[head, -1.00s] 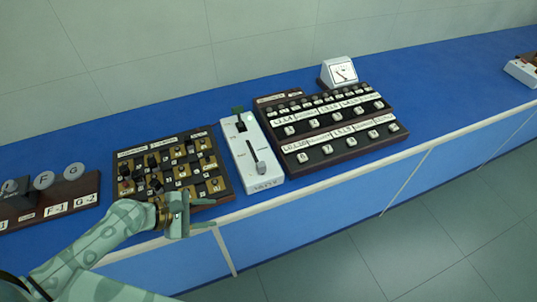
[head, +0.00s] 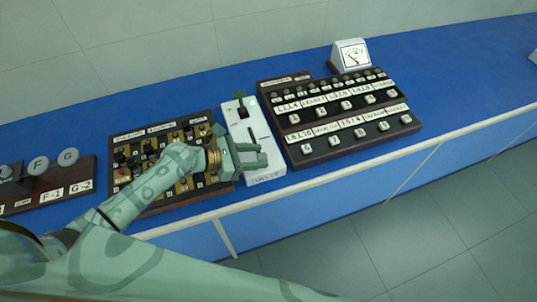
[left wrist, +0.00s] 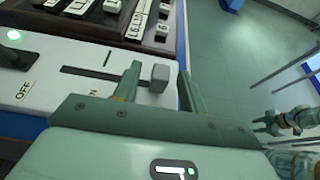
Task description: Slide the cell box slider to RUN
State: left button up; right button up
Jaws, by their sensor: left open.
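The cell box (head: 267,177) is a white box on the blue bench. It has a long dark slot and a switch at its far end. In the left wrist view the slider knob (left wrist: 159,77) is a grey block at one end of the slot (left wrist: 95,76). My left gripper (head: 262,156) is open at the near part of the box. In the wrist view its fingers (left wrist: 160,88) stand on either side of the knob; contact is unclear. The gripper hides the knob in the head view. My right gripper (left wrist: 262,124) appears small at the wrist view's right; its jaws are unclear.
A dark board with brass pieces (head: 140,192) lies left of the box, under my left arm. A dark panel of labelled buttons (head: 310,158) stands close on the right. A white meter (head: 350,56) is behind it. The bench's front edge (head: 330,172) is near.

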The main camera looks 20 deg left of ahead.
aim_at(259, 139)
pick_arm(q)
jog(key=x, duration=0.4)
grip_shut()
jog(key=w+a+b, duration=0.1)
jog(key=w, duration=0.1)
jog(key=w+a+b, duration=0.1)
jog(key=w+a, duration=0.1)
jog(key=w+a+b, duration=0.1)
jog(key=w, duration=0.1)
jog(key=shift+w+a+f+b, duration=0.15)
jog(key=shift+w+a+b, duration=0.15)
jog(key=shift+w, duration=0.1)
jog(key=shift+s+d, duration=0.1)
jog(key=shift+s, duration=0.05)
grip_release()
